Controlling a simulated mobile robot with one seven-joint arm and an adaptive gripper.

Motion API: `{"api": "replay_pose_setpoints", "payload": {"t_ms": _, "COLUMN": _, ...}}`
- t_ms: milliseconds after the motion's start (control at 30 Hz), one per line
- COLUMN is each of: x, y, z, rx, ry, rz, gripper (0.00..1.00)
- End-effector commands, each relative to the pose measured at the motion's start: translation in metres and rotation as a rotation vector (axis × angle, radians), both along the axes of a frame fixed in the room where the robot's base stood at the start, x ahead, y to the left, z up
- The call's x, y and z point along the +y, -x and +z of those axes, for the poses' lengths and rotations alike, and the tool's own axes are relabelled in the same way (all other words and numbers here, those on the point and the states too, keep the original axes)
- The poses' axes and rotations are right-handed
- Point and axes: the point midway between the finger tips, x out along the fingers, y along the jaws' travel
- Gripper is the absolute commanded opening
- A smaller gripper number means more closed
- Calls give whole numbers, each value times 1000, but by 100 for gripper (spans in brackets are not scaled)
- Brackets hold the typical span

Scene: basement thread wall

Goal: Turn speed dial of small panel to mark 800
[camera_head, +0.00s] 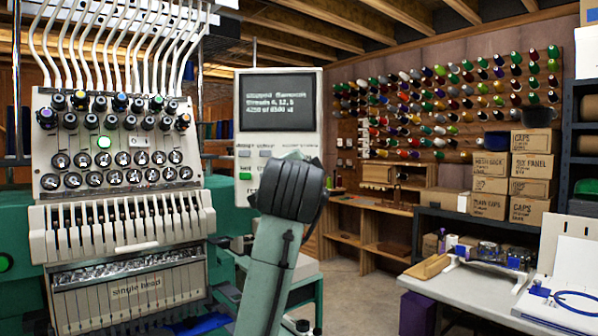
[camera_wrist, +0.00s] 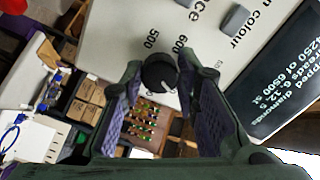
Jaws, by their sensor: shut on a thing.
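The small panel (camera_head: 308,142) is a pale box with a dark screen, right of the embroidery machine. Its face also fills the top of the wrist view (camera_wrist: 115,45). The speed dial (camera_wrist: 158,71) is a round black knob on that face, with a small white line at its lower right. Printed marks 500 and 600 show above it; I cannot read an 800 mark. My gripper (camera_wrist: 159,80) is shut on the dial, one purple-grey padded finger on each side. In the head view my dark wrist covers the panel's lower right, hiding the dial and fingertips.
The embroidery machine (camera_head: 115,160) stands close at left, with thread tubes above. A white table (camera_head: 465,285) is at right, with a shelf of cap boxes (camera_head: 490,205) behind. Thread spools (camera_head: 455,100) cover the back wall. Grey buttons (camera_wrist: 236,18) sit beside the dial.

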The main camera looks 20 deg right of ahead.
Motion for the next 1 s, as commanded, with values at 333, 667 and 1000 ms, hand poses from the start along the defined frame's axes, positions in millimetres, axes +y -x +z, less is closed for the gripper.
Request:
{"api": "replay_pose_setpoints", "payload": {"t_ms": 333, "x": -1, "y": 1, "z": 0, "rx": -9, "ry": -22, "rz": -2, "gripper": 0}}
{"api": "replay_pose_setpoints", "payload": {"t_ms": 667, "x": -1, "y": 1, "z": 0, "rx": -9, "ry": -21, "rz": -2, "gripper": 38}}
{"api": "replay_pose_setpoints", "payload": {"t_ms": 1000, "x": 0, "y": 0, "z": 0, "rx": -9, "ry": -20, "rz": -1, "gripper": 48}}
